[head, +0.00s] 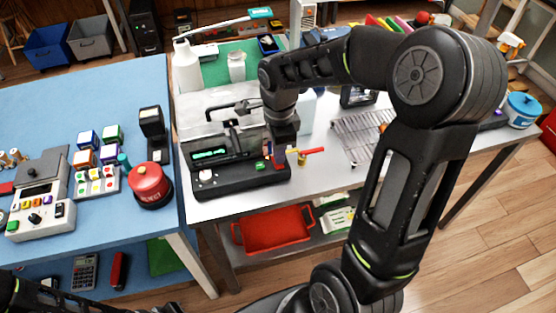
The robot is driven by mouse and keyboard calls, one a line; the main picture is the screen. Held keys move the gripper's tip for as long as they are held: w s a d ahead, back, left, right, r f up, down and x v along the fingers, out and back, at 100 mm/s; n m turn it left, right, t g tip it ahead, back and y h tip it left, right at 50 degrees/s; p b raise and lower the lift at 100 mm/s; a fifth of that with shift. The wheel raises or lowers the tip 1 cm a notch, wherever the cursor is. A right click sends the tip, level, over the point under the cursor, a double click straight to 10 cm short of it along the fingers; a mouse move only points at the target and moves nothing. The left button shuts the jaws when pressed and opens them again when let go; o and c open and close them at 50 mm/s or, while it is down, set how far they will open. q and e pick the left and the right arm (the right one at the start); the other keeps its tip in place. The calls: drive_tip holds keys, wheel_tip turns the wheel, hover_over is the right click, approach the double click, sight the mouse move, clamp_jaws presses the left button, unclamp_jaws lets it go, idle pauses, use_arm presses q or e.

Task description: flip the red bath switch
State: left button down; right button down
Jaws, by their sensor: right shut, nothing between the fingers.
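The bath (222,118) is a grey tank with a clear-looking lid, standing on the steel table. Its black front base (232,181) carries a lit green display (209,154), a white knob (205,177) and a small green switch (260,166). A red part that looks like the red switch (279,163) shows at the right end of the base, partly covered by my gripper. My right gripper (280,153) points down, shut and empty, right at or just above this red part. I cannot tell whether they touch. My left gripper is out of view.
A yellow valve with a red handle (312,150) sticks out just right of the bath. A wire rack (358,135) lies further right. A red tray (272,229) sits on the shelf below.

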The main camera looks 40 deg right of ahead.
drive_tip(key=shift+f+b, duration=0.85)
drive_tip(key=shift+f, duration=0.15)
idle(0.7)
drive_tip(key=shift+r, duration=0.2)
drive_tip(key=shift+r+p, duration=2.5)
drive_tip(key=shift+r, duration=0.9)
